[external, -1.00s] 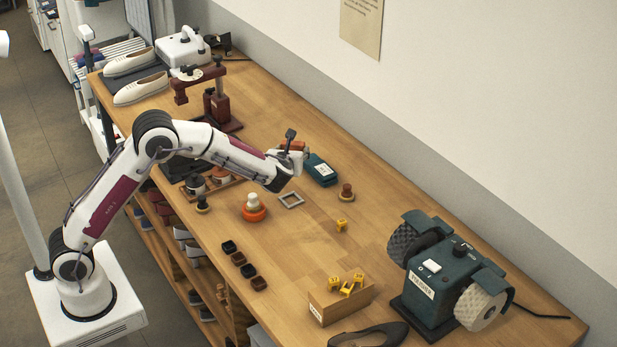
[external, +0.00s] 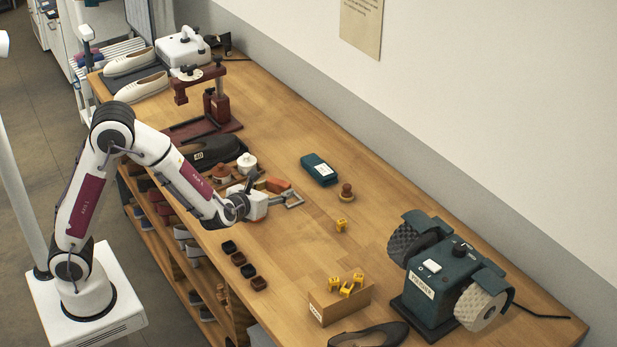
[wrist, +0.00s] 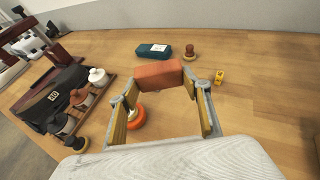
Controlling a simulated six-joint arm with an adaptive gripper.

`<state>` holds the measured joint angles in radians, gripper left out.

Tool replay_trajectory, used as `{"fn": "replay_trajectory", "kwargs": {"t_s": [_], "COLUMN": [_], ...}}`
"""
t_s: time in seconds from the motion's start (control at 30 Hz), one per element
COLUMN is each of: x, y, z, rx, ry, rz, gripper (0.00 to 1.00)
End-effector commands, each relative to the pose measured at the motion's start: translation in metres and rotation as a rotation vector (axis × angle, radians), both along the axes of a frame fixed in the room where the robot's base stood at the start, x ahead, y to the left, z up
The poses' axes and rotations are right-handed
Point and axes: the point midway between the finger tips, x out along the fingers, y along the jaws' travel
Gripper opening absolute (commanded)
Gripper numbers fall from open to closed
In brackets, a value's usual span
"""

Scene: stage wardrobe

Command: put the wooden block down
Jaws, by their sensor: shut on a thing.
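The wooden block (external: 279,184) is a reddish-orange brick. In the wrist view the block (wrist: 160,73) lies crosswise between the fingertips. My gripper (external: 276,190) is shut on it, one finger at each end, and points away from my base, low over the workbench. I cannot tell whether the block touches the bench. A grey square frame lay in this area earlier; the gripper now covers most or all of it.
A dark green box (external: 320,170), a brown knob (external: 347,193) and a yellow piece (external: 341,225) are to the right. Bare bench (external: 300,245) lies in front.

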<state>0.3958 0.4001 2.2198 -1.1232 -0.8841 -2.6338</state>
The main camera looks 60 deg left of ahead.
Motion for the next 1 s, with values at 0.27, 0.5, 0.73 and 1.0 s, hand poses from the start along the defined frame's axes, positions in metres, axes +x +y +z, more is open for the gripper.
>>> {"fn": "replay_trajectory", "kwargs": {"t_s": [0.27, 0.5, 0.73, 1.0], "x": [-0.046, -0.072, -0.078, -0.078], "y": [-0.019, -0.027, -0.029, -0.029], "z": [-0.011, -0.017, -0.019, -0.018], "rx": [0.002, 0.001, 0.001, 0.000], "ry": [0.002, 0.000, 0.000, 0.000], "rz": [-0.098, -0.147, -0.160, -0.160], "gripper": [0.32, 0.32, 0.32, 0.32]}}
